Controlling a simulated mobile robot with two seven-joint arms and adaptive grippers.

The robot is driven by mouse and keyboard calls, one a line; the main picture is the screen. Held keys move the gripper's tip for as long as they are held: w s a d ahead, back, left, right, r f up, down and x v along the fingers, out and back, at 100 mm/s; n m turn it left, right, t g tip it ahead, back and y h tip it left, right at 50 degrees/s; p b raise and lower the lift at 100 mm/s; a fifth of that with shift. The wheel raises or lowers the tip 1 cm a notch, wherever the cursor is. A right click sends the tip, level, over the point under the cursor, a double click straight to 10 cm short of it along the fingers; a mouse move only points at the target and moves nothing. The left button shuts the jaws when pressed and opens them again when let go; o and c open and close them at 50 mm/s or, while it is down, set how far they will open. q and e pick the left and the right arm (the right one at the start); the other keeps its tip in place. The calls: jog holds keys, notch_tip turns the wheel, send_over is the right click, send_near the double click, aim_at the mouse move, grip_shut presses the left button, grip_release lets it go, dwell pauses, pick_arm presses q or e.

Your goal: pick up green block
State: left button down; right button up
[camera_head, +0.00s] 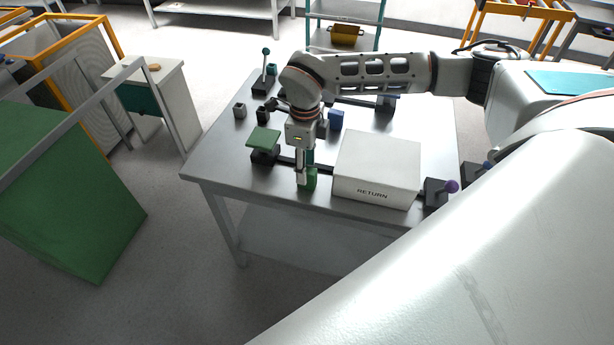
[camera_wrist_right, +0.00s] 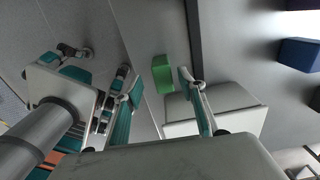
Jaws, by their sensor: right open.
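The green block (camera_head: 311,180) stands near the front edge of the grey metal table, left of the white box. My right gripper (camera_head: 304,168) points down at the block and partly covers it in the head view. In the right wrist view the green block (camera_wrist_right: 162,75) shows between the directions of the two spread fingertips of my right gripper (camera_wrist_right: 159,80). The gripper is open, and I cannot tell how far the tips are from the block. My left gripper is not in view.
The white box marked RETURN (camera_head: 375,168) stands close to the right of the block. A green-topped black stand (camera_head: 263,140) is to the left. The table's front edge is close.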

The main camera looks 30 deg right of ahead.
jog(key=f, duration=0.4)
jog(key=shift+d+f, duration=0.3)
jog(key=shift+f, duration=0.1)
grip_shut()
jog(key=shift+r, duration=0.1)
notch_tip(320, 180, up, 20)
jog(key=p, duration=0.1)
jog(key=s+a+f+n, duration=0.1)
jog(key=s+a+n, duration=0.1)
jog(key=n, duration=1.2)
jog(key=s+a+f+n, duration=0.1)
jog(key=a+n, duration=0.4)
jog(key=n, duration=0.9)
jog(key=shift+s+f, duration=0.35)
jog(key=shift+f, duration=0.3)
jog(key=shift+w+a, duration=0.1)
